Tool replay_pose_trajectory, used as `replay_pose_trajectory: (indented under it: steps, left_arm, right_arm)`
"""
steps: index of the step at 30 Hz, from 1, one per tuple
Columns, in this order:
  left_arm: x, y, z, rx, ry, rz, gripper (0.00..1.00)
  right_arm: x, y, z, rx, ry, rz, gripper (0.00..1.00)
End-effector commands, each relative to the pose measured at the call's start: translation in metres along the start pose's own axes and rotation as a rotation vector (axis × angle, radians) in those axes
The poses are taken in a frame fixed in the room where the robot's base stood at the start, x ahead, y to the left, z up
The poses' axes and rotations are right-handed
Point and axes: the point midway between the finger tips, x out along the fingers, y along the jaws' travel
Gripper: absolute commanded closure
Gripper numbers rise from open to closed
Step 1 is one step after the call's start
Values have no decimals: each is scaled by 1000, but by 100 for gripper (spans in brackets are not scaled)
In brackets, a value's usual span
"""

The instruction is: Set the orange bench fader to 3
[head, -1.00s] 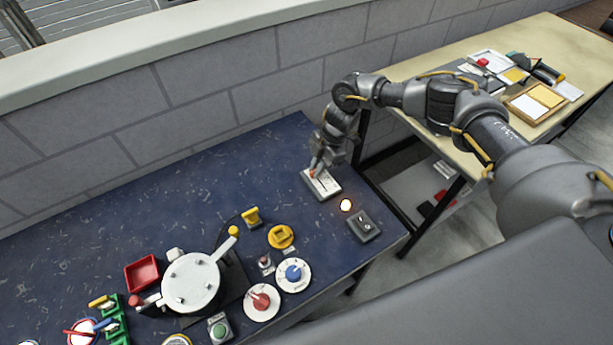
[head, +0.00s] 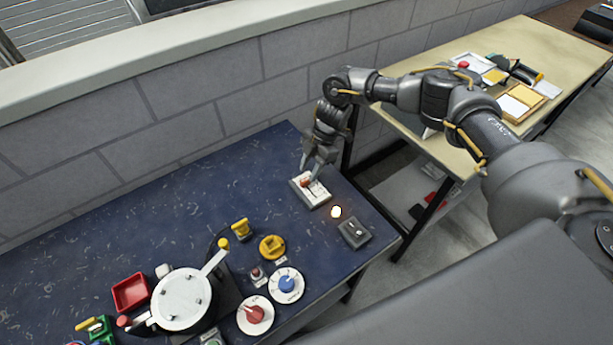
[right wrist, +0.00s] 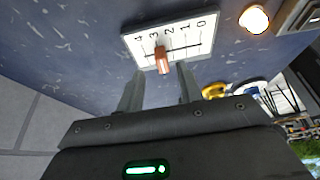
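The orange bench fader is a white plate (right wrist: 195,42) with a dark slot, numbers 4 to 0 and an orange knob (right wrist: 162,60). In the right wrist view the knob stands near 3, on the side toward 2; its height hides the exact spot. The plate lies at the far right of the blue bench in the head view (head: 318,197). My right gripper (right wrist: 160,68) is open, one finger on each side of the knob, with visible gaps. In the head view the right gripper (head: 312,172) is over the plate. My left gripper is not in view.
A lit lamp (head: 336,212) and a dark switch box (head: 355,233) sit just right of the fader. Blue (head: 287,285) and red (head: 255,315) dials, a yellow knob (head: 272,247) and a white round lid (head: 181,299) stand nearer. The bench left of the fader is clear.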

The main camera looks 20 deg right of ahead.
Motion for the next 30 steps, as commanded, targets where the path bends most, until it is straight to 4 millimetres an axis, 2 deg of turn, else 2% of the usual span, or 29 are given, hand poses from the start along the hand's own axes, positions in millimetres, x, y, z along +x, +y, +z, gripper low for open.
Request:
replay_pose_trajectory:
  steps: [6,12,16,25,30]
  left_arm:
    - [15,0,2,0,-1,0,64]
    - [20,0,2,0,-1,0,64]
    - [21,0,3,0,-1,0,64]
    - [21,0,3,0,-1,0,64]
    - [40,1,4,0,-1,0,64]
  right_arm:
    - [-42,1,1,-2,1,3,64]
    - [-68,0,1,-1,0,1,64]
    - [-74,0,0,-1,1,1,64]
    - [-76,1,0,-2,0,2,64]
    - [-88,14,7,-31,-48,42,64]
